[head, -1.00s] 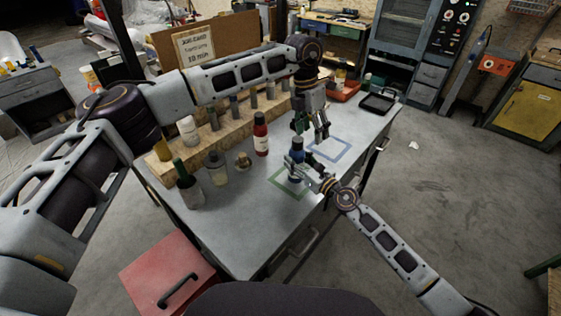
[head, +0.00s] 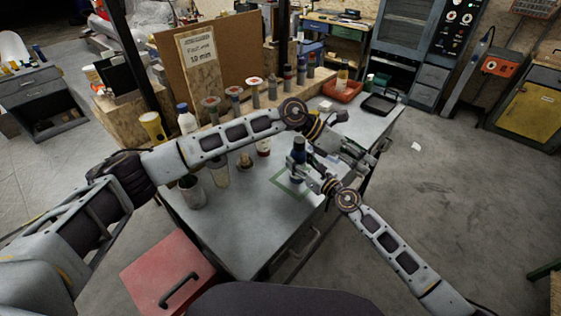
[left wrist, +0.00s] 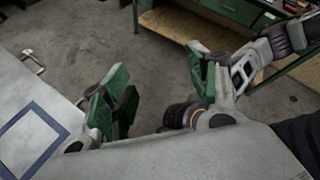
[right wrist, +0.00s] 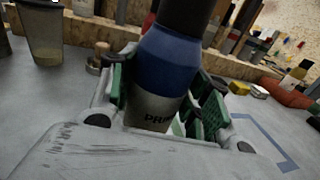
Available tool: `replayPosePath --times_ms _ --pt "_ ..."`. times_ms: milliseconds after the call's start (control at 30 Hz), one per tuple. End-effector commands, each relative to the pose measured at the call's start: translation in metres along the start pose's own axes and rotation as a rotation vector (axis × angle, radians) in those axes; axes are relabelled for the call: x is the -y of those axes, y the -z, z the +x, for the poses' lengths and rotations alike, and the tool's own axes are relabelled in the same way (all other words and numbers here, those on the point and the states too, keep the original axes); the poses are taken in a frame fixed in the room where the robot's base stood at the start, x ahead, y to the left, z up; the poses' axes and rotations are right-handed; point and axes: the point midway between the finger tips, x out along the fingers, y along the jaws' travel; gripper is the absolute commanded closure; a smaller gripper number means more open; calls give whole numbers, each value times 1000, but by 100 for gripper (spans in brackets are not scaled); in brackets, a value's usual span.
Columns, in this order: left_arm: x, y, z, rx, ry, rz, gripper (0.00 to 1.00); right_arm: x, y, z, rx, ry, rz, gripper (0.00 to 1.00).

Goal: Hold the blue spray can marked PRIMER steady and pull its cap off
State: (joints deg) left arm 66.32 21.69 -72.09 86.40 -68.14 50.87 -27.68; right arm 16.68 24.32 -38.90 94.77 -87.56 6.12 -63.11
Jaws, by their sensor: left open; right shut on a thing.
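The blue spray can (head: 298,165) stands upright over the green outline on the bench. In the right wrist view, the can (right wrist: 160,100) shows a partly visible dark label, a blue shoulder and a dark cap (right wrist: 188,15) cut off by the top edge. My right gripper (head: 318,180) is shut around the can's body, low down. My left gripper (head: 358,158) is open and empty, right of the can and apart from it. Its green-padded fingers (left wrist: 155,85) have floor behind them.
A blue outline (left wrist: 30,140) lies on the bench near my left gripper. A wooden rack holds several cans behind.

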Motion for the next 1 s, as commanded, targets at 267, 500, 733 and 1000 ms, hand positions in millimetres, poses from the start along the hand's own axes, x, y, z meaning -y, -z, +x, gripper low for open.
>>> replayPosePath --times_ms 267,500,733,1000 --pt "16 -11 2 223 14 73 40 0 0 0 0 0 0 95" --pt "23 -20 -7 403 -24 122 40 0 0 0 0 0 0 95" --pt "25 -24 -22 557 -98 152 40 0 0 0 0 0 0 95" --pt "20 -22 -45 704 -227 168 40 0 0 0 0 0 0 95"
